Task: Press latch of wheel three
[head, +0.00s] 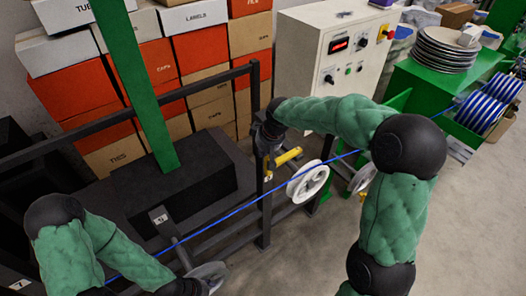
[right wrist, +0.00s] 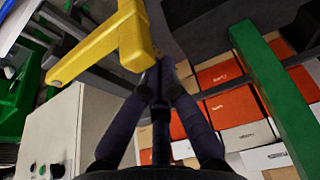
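A yellow latch (head: 288,157) sits on the dark frame beside a white wheel (head: 308,183); the plate below it is too small to read surely. The blue cable (head: 232,214) runs across the head view and passes at this wheel. My right gripper (head: 268,138) is at the frame post, just behind the latch. In the right wrist view its fingertips (right wrist: 164,72) meet, with nothing visible between them. The latch (right wrist: 105,40) lies very close to the tips there; contact cannot be told. My left gripper (head: 205,286) is at the bottom edge beside a grey wheel, its fingers mostly hidden.
A white control box (head: 335,55) with a red display stands behind my right arm. Stacked labelled boxes (head: 190,60) line the back. A green post (head: 135,85) rises at the left. Blue cable spools (head: 490,103) and stacked plates (head: 445,48) are at the right. Open floor lies front right.

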